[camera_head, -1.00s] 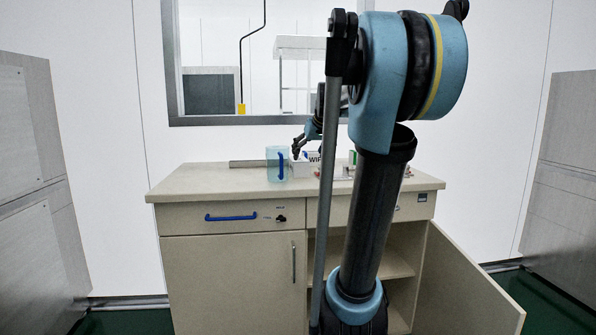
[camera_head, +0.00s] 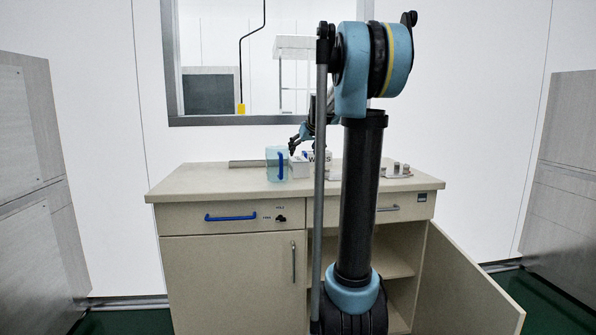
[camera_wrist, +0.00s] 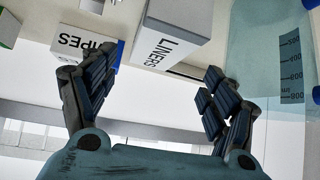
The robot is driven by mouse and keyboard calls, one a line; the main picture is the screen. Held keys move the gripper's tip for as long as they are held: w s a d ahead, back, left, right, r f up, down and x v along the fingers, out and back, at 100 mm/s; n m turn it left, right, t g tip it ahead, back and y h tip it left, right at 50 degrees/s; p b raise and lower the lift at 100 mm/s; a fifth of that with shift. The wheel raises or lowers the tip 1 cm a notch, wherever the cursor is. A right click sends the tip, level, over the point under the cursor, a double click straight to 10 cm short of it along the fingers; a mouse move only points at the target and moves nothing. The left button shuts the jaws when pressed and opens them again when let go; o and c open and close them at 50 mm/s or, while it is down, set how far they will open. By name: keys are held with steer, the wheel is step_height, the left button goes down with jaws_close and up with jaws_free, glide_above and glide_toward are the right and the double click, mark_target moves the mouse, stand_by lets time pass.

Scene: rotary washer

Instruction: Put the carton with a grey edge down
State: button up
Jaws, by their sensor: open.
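A white carton lettered LINERS (camera_wrist: 168,38), with a grey side, shows between my finger pads in the wrist view; it looks like the carton with a grey edge. In the head view a white carton (camera_head: 300,168) sits on the worktop below my gripper (camera_head: 294,147). In the wrist view my gripper (camera_wrist: 158,68) is open, with a finger on each side of the LINERS carton and no clear grip on it. A carton lettered WIPES (camera_wrist: 86,43) with a blue edge is beside the left finger. It also shows in the head view (camera_head: 319,157), partly hidden by my arm.
A clear blue jug (camera_head: 274,164) stands just left of the cartons; it fills the right of the wrist view (camera_wrist: 265,60). Small metal-topped items (camera_head: 397,170) stand at the right of the worktop (camera_head: 205,180). The lower right cabinet door (camera_head: 465,285) hangs open.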

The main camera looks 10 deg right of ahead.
mark_target(298, 159)
steer(key=shift+x, duration=3.85)
steer(key=c, duration=1.3)
steer(key=shift+o, duration=0.2)
steer(key=shift+r, duration=0.1)
